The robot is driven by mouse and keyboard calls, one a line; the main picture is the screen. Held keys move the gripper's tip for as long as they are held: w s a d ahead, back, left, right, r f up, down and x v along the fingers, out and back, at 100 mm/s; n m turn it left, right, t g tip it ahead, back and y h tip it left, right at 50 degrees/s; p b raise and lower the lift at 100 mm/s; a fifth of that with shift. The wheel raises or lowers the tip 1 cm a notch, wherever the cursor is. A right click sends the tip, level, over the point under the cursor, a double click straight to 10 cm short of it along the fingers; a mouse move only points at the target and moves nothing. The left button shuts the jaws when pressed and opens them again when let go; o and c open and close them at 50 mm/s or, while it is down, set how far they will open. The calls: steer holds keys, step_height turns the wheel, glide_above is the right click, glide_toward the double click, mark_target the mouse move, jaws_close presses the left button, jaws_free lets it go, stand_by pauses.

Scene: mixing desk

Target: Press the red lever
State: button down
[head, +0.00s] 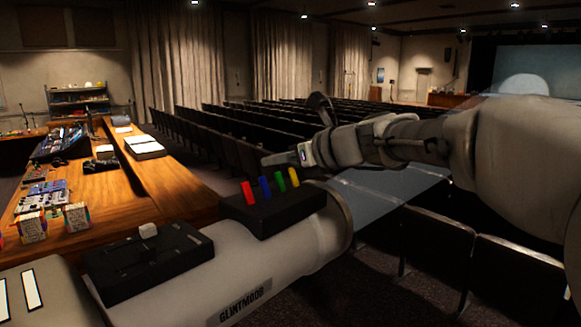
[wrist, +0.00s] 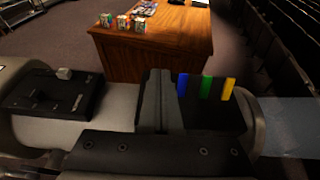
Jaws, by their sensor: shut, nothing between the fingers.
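The red lever (head: 248,192) stands upright at the left end of a row on a black box (head: 270,215). To its right stand a blue lever (head: 265,187), a green lever (head: 280,183) and a yellow lever (head: 294,179). In the head view my gripper (head: 266,160) comes in from the right, with its fingertips above the row. In the wrist view my gripper (wrist: 160,75) is shut and empty. The blue (wrist: 183,85), green (wrist: 206,88) and yellow (wrist: 227,88) levers show right of the fingers. The red lever does not show there; the fingers seem to hide it.
A second black box (head: 150,262) with a pale slider knob (head: 148,231) lies left of the lever box. A wooden desk (head: 180,195) with mixing gear and small boxes stands further left. Rows of dark seats (head: 215,140) fill the hall behind. Space above the levers looks open.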

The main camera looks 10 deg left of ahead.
step_height(320, 180, up, 8)
steer(key=d, duration=0.2)
steer(key=shift+s+f, duration=0.25)
steer(key=shift+s, duration=0.15)
steer(key=s+d+f+n+h+b, duration=0.2)
steer(key=s+d+f+n+h, duration=0.4)
steer(key=s+d+f+n, duration=0.6)
steer(key=s+d+f+n+g+h+b, duration=0.1)
steer(key=s+d+f+n+h, duration=0.5)
steer(key=s+d+f+n, duration=0.6)
steer(key=s+d+f+b, duration=0.1)
steer(key=s+d+f, duration=0.2)
steer(key=f, duration=0.3)
steer(key=shift+d+f, duration=0.2)
steer(key=shift+d, duration=0.5)
steer(key=shift+s, duration=0.15)
